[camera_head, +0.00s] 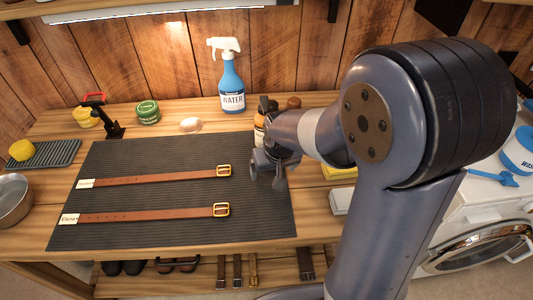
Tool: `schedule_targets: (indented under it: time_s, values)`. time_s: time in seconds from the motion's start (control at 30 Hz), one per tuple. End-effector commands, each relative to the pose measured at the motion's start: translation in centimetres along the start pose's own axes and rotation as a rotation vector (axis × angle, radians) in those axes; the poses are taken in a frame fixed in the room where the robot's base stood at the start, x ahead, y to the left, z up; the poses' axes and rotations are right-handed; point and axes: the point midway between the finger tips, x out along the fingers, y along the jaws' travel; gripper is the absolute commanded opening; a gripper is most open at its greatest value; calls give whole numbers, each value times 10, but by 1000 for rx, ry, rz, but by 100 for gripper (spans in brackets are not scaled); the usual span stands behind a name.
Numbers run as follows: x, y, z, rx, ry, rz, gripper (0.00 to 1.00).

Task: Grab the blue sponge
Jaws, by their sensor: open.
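I cannot make out a blue sponge in the head view; my arm hides part of the table's right side. My gripper (270,174) hangs above the right edge of the dark ribbed mat (160,152), right of the upper strap's buckle. It is open, with nothing seen between its fingers. A round yellow thing, perhaps a sponge (21,150), sits on a grey ribbed tray at the far left.
Two brown straps (150,178) lie across the mat. A blue WATER spray bottle (231,88) and small bottles stand behind my gripper. A green tin (148,112) and a metal bowl (12,200) are left. A white washing machine (475,215) stands right.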

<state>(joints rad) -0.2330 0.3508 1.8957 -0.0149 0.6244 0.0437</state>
Motion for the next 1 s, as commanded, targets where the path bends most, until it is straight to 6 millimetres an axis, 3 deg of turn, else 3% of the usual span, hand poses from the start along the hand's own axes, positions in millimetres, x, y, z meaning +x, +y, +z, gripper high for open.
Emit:
schedule_targets:
  time_s: [0.37, 0.63, 1.0]
  values:
    - [7, 0, -28, 0, -1, 0, 87]
    - [17, 0, -66, 1, 0, 0, 87]
    - [30, 0, -64, 0, 0, 0, 87]
